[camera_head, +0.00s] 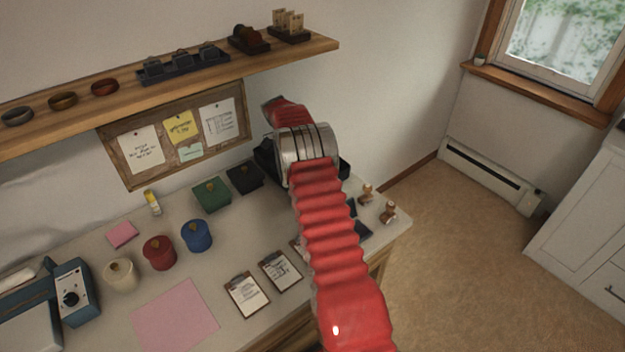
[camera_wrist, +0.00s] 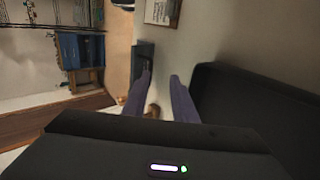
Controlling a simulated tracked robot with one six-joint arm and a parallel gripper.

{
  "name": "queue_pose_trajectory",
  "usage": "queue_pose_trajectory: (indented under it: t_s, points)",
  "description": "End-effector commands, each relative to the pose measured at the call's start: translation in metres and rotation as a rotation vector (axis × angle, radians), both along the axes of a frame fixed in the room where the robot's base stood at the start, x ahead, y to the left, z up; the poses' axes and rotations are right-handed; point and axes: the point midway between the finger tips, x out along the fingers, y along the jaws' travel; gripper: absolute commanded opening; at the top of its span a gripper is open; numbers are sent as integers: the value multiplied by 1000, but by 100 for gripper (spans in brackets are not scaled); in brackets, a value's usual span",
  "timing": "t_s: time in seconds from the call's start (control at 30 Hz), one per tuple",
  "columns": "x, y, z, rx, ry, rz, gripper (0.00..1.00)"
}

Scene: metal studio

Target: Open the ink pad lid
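A dark blue ink pad (camera_head: 363,231) lies near the table's right end, with another dark blue part (camera_head: 352,207) just behind it. My red arm covers much of both, so I cannot tell how the lid stands. In the wrist view a dark, flat-sided thing that looks like the ink pad (camera_wrist: 143,54) is just beyond the left fingertip.
Wooden-handled stamps (camera_head: 388,212) stand at the table's right edge. Clipboards (camera_head: 280,270) lie left of my arm. A green box (camera_head: 211,195) and a black box (camera_head: 245,178) stand behind. A wooden shelf (camera_head: 215,72) hangs above. A large dark shape (camera_wrist: 255,105) fills the wrist view's right.

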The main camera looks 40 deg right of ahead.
Motion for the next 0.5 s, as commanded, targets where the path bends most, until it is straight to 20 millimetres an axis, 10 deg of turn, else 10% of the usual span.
queue_pose_trajectory:
  t_s: [0.5]
  points:
    - [15,0,13,-1,1,2,25]
